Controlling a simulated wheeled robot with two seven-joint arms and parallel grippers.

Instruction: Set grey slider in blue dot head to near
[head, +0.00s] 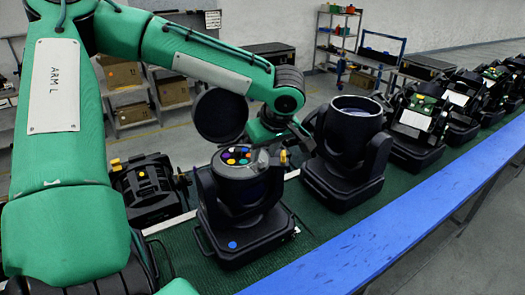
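The blue dot head (246,212) is a black moving-head lamp on the green belt. A blue dot (232,245) marks the front of its base. Its top is open and shows several coloured discs (237,155), among them yellow, red and blue. A round black lid (220,116) stands open behind it. My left gripper (279,158) is at the right rim of this open top, close to or touching it. The gripper is small and partly hidden by its own wrist, so its opening is unclear. I cannot make out the grey slider or its position. My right gripper is not in view.
A second black head (350,130) with an open, empty-looking top stands close to the right. More opened lamps (420,125) line the belt beyond. A black unit with yellow parts (150,185) sits at the left. A blue rail (400,215) borders the belt in front.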

